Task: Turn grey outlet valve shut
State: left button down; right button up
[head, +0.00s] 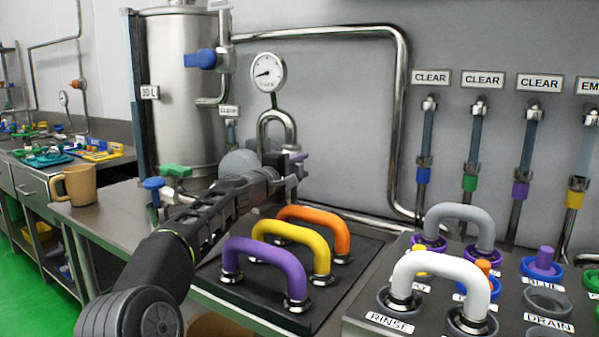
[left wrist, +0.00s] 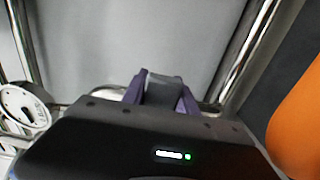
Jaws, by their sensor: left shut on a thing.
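My left gripper (head: 297,160) reaches in from the left to near the back wall, below the round gauge. Its purple fingers also show in the left wrist view (left wrist: 162,98), shut on a grey block-like piece, the grey outlet valve's handle (left wrist: 164,86). Only the top of the handle shows between the fingers. In the head view the gripper and wrist hide most of it, so I cannot tell its angle. My right gripper is not in view.
A round gauge (head: 267,72) and curved steel pipe stand close above the gripper. Purple (head: 265,262), yellow (head: 290,234) and orange (head: 318,222) arched handles stand beside my forearm. A steel tank (head: 182,95) is behind. A tan mug (head: 76,186) sits left.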

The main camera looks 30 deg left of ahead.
pick_arm(q)
jog(key=shift+f, duration=0.1)
jog(key=c, duration=1)
grip_release()
jog(key=shift+o, duration=0.2)
jog(key=s+b, duration=0.3)
jog(key=s, duration=0.4)
jog(key=shift+s, duration=0.4)
